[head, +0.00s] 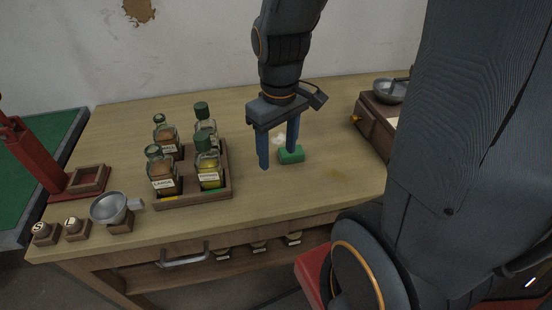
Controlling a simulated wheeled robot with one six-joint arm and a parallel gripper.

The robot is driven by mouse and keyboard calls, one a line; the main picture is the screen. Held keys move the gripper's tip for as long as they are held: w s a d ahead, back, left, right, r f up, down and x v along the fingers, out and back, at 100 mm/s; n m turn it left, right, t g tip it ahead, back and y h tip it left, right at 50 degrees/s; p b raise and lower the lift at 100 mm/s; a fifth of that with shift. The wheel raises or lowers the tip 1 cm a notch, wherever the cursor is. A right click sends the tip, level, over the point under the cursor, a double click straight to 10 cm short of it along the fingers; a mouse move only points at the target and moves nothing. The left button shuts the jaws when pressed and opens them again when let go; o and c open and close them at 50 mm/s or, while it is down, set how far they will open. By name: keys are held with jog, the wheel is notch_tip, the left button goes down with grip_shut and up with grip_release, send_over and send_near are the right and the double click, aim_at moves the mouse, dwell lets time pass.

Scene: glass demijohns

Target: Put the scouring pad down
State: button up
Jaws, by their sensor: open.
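The green scouring pad (291,155) lies on the wooden table top, right of the bottle tray. My gripper (279,160) points down with its two blue fingers spread open. The right finger is just above or beside the pad. The left finger is to the left of the pad, over bare wood. I cannot tell from this view whether a finger touches the pad.
A wooden tray (219,193) with several stoppered bottles stands left of my gripper. A metal funnel (108,207) is at the front left. A wooden box (372,120) with a metal pan (389,91) stands at the right. The table (335,185) is clear between them.

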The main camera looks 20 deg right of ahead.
jog(key=s+m, duration=0.1)
jog(key=s+a+f+m, duration=0.1)
jog(key=m, duration=0.1)
jog(key=shift+s+a, duration=0.2)
jog(key=shift+a, duration=0.1)
jog(key=shift+o, duration=0.6)
jog(key=shift+r, duration=0.1)
dwell(0.5)
